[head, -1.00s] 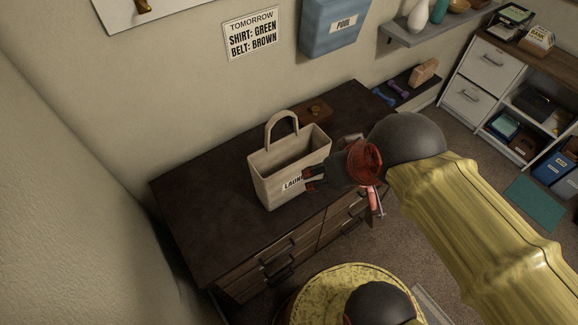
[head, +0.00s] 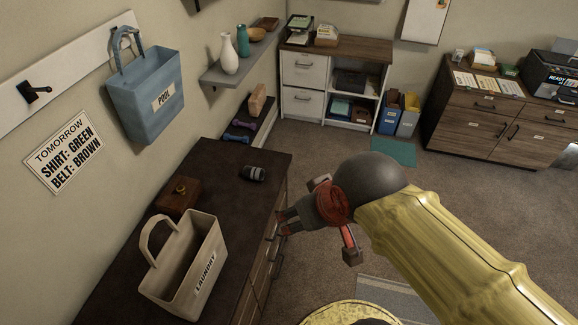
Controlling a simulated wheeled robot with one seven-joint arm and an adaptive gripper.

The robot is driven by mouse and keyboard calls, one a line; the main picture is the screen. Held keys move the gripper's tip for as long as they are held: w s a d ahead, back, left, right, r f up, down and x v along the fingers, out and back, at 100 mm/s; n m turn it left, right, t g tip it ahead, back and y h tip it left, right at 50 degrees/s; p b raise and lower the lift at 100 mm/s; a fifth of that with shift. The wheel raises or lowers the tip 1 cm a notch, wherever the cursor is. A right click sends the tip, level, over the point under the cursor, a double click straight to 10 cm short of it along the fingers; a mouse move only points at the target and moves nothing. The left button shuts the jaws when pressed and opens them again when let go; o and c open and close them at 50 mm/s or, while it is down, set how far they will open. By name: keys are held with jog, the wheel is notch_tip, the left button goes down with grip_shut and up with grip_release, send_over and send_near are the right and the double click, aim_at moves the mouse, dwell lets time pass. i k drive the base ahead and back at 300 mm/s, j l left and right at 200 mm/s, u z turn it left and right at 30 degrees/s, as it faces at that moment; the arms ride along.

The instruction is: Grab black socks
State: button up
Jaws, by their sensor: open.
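A small dark bundle with a pale grey band (head: 254,173) lies on the dark dresser top (head: 222,200), near its far right end. It looks like rolled black socks, but it is too small to be sure. My gripper (head: 284,222) is open and empty at the dresser's right edge, below and to the right of the bundle, and apart from it. Its fingers point left. A cream bag marked LAUNDRY (head: 205,275) stands upright on the dresser to the left of my gripper. I cannot see what is inside it.
A small wooden box (head: 178,194) sits behind the laundry bag. A blue POOL bag (head: 150,95) hangs on the wall rack. A grey shelf (head: 235,68) holds vases. Dumbbells (head: 238,131) lie on a low dark shelf. The carpet (head: 350,150) beyond my arm is open.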

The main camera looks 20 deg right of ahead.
aim_at(258, 175)
jog(key=i+l+u, duration=0.15)
jog(key=i+l, duration=0.8)
